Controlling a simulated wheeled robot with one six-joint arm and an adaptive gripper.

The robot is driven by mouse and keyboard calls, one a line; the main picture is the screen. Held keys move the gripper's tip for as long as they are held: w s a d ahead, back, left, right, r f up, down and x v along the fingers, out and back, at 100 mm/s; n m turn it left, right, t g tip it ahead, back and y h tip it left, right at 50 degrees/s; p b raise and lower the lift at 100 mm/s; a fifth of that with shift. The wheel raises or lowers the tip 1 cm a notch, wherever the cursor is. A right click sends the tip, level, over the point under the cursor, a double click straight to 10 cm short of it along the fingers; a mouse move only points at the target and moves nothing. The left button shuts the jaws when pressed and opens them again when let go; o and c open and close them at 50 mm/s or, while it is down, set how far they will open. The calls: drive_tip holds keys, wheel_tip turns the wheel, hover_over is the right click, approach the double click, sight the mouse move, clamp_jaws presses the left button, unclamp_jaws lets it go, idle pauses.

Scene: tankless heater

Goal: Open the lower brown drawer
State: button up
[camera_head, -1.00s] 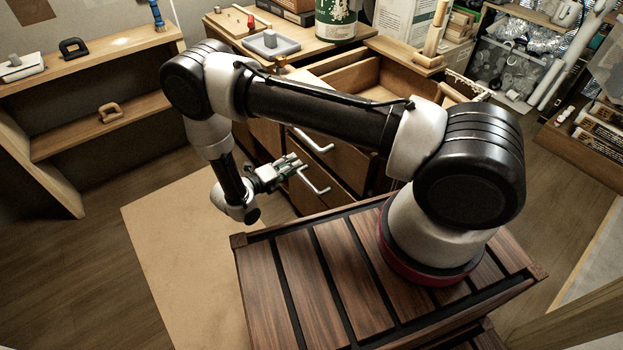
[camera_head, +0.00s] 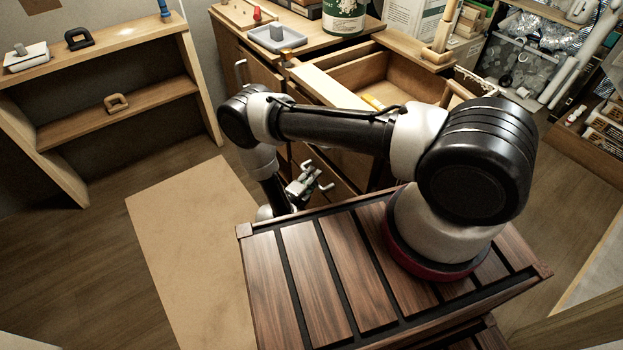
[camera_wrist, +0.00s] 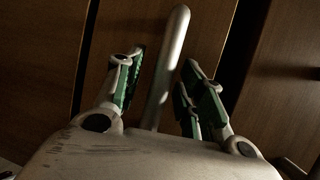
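The brown cabinet's lower drawer front (camera_head: 338,188) is mostly hidden behind my arm in the head view. A silver bar handle (camera_wrist: 168,75) stands out from a brown front in the wrist view. My gripper (camera_wrist: 163,76) is open, with its green-padded fingers on either side of this handle. A gap shows between the handle and the fingers, and no grip on it is visible. In the head view my gripper (camera_head: 303,185) is low in front of the cabinet, by a pale handle (camera_head: 327,186). Whether the front is pulled out at all cannot be told.
An upper drawer (camera_head: 385,85) stands open above, with a yellow item inside. The cabinet top (camera_head: 310,58) holds a grey tray and a green-and-white can. A low wooden shelf (camera_head: 120,115) stands at the left. A tan board (camera_head: 190,230) lies on the open floor.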

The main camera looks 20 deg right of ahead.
clamp_jaws()
